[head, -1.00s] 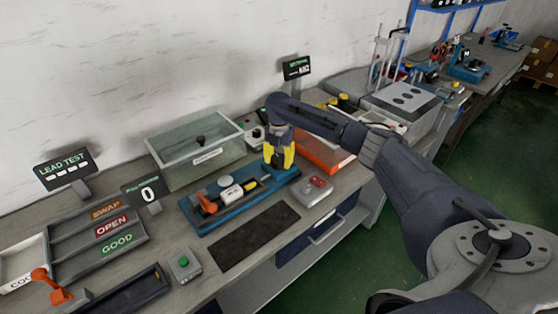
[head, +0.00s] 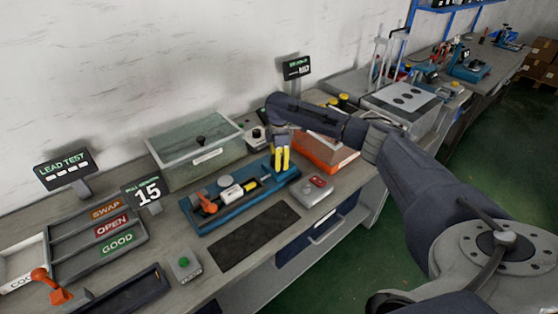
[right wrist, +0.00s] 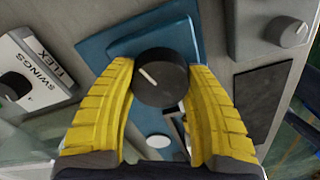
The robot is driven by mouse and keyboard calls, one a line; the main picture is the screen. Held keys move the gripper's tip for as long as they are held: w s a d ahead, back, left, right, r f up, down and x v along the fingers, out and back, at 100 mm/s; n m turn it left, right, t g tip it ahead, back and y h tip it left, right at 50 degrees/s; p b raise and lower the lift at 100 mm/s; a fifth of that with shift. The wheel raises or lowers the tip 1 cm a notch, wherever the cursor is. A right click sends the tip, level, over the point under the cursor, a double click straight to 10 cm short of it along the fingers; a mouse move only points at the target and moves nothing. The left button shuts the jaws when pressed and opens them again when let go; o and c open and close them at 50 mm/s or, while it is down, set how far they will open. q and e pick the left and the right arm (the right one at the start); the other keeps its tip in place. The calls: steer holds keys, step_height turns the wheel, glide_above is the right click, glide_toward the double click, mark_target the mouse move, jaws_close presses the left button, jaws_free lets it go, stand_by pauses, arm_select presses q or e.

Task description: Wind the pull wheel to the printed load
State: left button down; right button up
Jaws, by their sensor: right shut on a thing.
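The pull wheel (right wrist: 160,77) is a black knob with a white pointer line, at the end of the blue pull fixture (head: 222,221). My right gripper (head: 282,168) reaches down to that end of the fixture and hides the wheel in the head view. In the right wrist view its yellow fingers (right wrist: 160,92) are shut on the wheel, one on each side. The small pull display (head: 148,191) reads 15. An orange-red clamp (head: 206,203) and a white round part (head: 225,180) sit on the fixture. The printed load is not readable here. My left gripper is not in view.
A clear lidded box (head: 195,148) stands behind the fixture. A grey box with a red button (head: 317,183) is to its right, and a dark mat (head: 254,236) lies in front. The sorting tray marked SWAP, OPEN and GOOD (head: 98,229) is at the left.

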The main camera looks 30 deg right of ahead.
steer(key=m, duration=0.4)
steer(key=shift+m, duration=2.2)
steer(key=o, duration=1.3)
steer(key=shift+r, duration=6)
